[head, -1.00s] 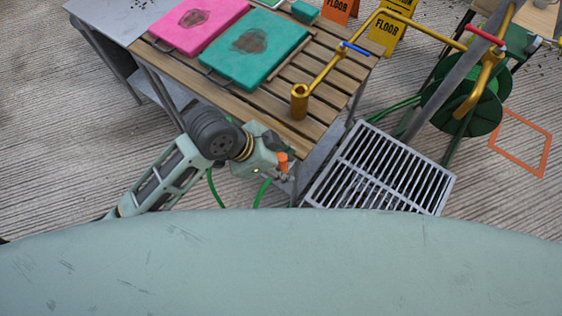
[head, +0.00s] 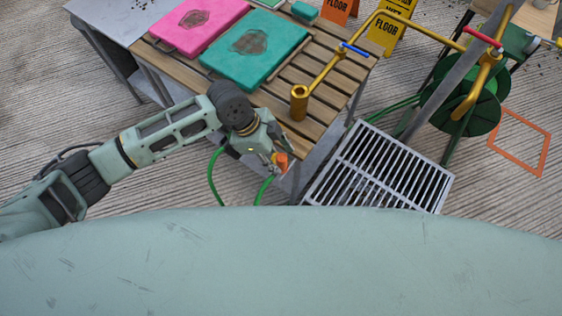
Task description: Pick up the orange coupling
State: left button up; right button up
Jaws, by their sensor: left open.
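The orange coupling (head: 281,160) is a small orange piece below the front edge of the slatted wooden table, near a green hose (head: 212,180). My left gripper (head: 276,157) is right at the coupling, with its open fingers pointing down and to the right. The gripper partly covers the coupling. I cannot tell whether the fingers touch it or stand around it. My right gripper is not in view.
The wooden table (head: 300,128) carries pink (head: 200,20) and teal (head: 262,62) pads and a brass pipe fitting (head: 299,101). A metal grate (head: 384,170) lies right of the coupling. A green reel (head: 462,103) stands farther right.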

pick_arm(q)
jog(key=shift+x, duration=1.75)
grip_shut()
